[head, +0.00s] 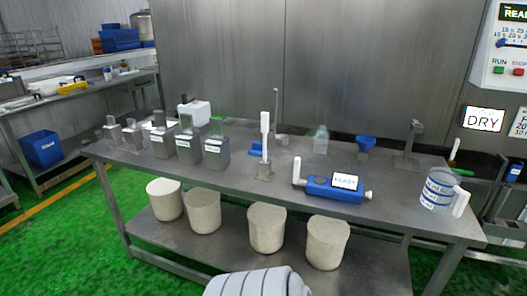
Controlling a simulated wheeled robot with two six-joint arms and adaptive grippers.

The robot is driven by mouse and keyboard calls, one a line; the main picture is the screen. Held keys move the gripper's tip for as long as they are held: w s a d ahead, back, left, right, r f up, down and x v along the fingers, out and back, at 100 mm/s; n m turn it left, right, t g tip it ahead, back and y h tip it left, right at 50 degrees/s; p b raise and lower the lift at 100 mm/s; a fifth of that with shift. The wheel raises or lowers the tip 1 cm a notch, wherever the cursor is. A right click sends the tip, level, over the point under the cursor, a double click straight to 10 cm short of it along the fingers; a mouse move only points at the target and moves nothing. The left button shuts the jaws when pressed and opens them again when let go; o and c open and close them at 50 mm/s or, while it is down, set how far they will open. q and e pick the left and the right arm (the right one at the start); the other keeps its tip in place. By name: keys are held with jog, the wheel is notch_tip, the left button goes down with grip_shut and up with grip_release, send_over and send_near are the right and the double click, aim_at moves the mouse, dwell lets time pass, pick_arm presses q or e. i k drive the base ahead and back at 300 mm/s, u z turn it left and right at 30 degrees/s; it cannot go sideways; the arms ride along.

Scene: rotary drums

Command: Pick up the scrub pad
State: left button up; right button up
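I cannot pick out the scrub pad with certainty at this size. A small blue item (255,149) lies on the steel table (240,183), left of an upright white-handled tool (265,130); I cannot tell whether it is the pad. Neither my left nor my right gripper shows in the head view.
Metal containers (216,153) stand at the left of the table, with a white jug (195,112) behind. A blue device (335,190) with a screen and a labelled jug (438,188) are at the right. Several beige drums (267,228) sit on the lower shelf.

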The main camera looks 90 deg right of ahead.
aim_at(257, 149)
jog(key=k, duration=0.9)
jog(key=z, duration=0.25)
